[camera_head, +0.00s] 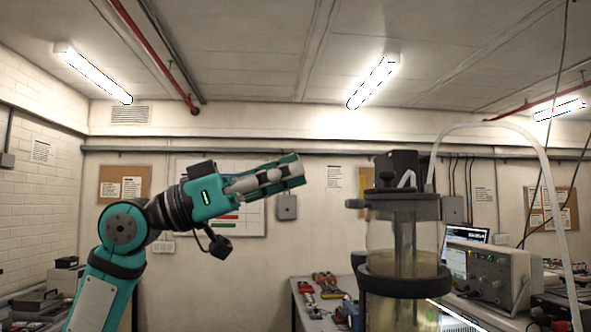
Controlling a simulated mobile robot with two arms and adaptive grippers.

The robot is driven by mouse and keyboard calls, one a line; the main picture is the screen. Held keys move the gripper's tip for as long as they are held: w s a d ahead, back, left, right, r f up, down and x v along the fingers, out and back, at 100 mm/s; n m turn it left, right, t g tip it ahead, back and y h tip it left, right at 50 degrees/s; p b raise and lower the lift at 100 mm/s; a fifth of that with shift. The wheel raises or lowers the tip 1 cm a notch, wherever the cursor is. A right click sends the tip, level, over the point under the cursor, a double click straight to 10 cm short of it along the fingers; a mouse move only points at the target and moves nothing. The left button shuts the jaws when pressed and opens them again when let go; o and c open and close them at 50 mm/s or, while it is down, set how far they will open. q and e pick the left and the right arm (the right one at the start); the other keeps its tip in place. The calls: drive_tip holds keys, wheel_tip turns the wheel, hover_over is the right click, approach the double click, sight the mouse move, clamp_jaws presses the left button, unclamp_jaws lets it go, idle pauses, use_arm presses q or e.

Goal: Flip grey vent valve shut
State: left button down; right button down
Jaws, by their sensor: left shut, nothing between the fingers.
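The sealed cylinder (388,236) is a clear upright vessel with a dark lid, a dark ring around it and yellowish liquid inside. A small grey fitting (355,203), which looks like the vent valve, sticks out to the left at the lid; whether it is open or shut I cannot tell. My left gripper (299,169) is shut and empty. It points right, to the left of the lid and a little higher, with a gap between. My right gripper is out of view.
A black block (404,165) stands on the lid, and a pale hose (492,125) arches from there to the right. A bench instrument (487,274) and a laptop (467,235) are at right. Tools (325,281) lie on a bench behind. The air between gripper and lid looks clear.

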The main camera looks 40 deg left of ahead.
use_arm(q)
wheel_tip(320, 180, up, 4)
drive_tip(key=f+p, duration=0.1)
drive_tip(key=p, duration=0.5)
hover_over(355, 204)
drive_tip(key=s+a, duration=0.1)
drive_tip(key=f, duration=0.1)
drive_tip(key=f+b, duration=0.1)
drive_tip(key=f, duration=0.1)
drive_tip(key=f+b, duration=0.1)
drive_tip(key=shift+a+f, duration=0.2)
drive_tip(key=shift+a, duration=0.1)
drive_tip(key=shift+s+b, duration=0.2)
drive_tip(key=shift+b, duration=0.1)
